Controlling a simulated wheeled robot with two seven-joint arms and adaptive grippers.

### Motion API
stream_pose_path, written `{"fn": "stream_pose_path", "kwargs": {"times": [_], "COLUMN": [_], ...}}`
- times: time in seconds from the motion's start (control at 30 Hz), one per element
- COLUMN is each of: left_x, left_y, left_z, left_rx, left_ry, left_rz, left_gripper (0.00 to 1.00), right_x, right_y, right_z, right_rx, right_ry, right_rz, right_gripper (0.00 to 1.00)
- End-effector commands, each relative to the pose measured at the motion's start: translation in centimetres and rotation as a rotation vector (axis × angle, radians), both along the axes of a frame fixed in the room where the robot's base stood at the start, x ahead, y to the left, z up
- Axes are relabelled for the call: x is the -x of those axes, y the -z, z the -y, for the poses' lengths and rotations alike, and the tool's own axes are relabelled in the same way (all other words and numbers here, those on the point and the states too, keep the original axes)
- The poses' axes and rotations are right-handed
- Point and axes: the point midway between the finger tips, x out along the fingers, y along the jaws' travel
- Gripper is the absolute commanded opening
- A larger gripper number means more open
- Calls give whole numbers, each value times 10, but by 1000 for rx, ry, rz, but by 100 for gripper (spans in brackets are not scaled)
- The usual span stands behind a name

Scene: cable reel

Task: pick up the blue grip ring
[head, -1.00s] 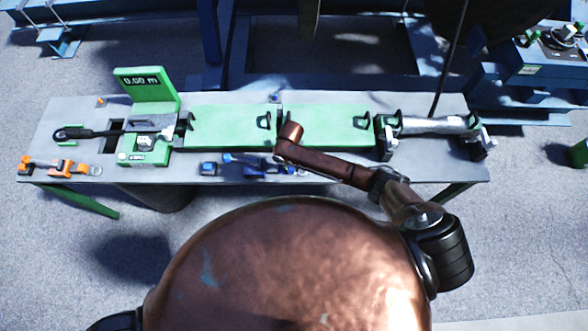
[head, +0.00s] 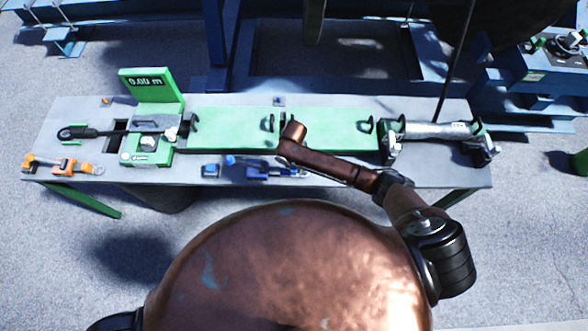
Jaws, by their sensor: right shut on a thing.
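My right arm reaches in from the right over the table's front edge. Its copper wrist (head: 292,147) hangs above the right end of a row of blue parts. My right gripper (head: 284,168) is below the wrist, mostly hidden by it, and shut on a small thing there. The blue grip ring (head: 296,173) appears to be that thing, at the right end of the row beside a blue clamp-like part (head: 258,173). The ring is small and partly covered, so I cannot tell whether it is off the table. My left gripper is out of view.
The grey table (head: 190,177) holds green panels (head: 232,128), a green display stand (head: 150,90) reading 0.00 m, and a silver cylinder (head: 435,130) at the right. Orange parts (head: 62,166) lie front left. A blue block (head: 210,170) sits left of the clamp-like part.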

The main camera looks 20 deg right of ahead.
Motion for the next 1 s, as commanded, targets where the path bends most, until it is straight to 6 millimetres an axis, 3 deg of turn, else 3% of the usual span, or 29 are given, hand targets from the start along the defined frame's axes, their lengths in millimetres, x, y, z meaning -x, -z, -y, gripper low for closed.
{"fn": "stream_pose_path", "kwargs": {"times": [0.07, 0.37, 0.5, 0.7, 1.0], "left_x": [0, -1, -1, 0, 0], "left_y": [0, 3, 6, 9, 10], "left_z": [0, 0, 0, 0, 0], "left_rx": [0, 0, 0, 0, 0], "left_ry": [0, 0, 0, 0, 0], "left_rz": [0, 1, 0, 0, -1], "left_gripper": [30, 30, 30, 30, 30], "right_x": [-2, 55, 87, 118, 133], "right_y": [-16, -77, -91, -106, -113], "right_z": [0, -18, -29, -40, -45], "right_rx": [0, 0, -2, 0, 1], "right_ry": [-2, -7, -6, -3, -1], "right_rz": [6, 2, 2, 2, 2], "right_gripper": [0, 0, 0, 0, 0]}}
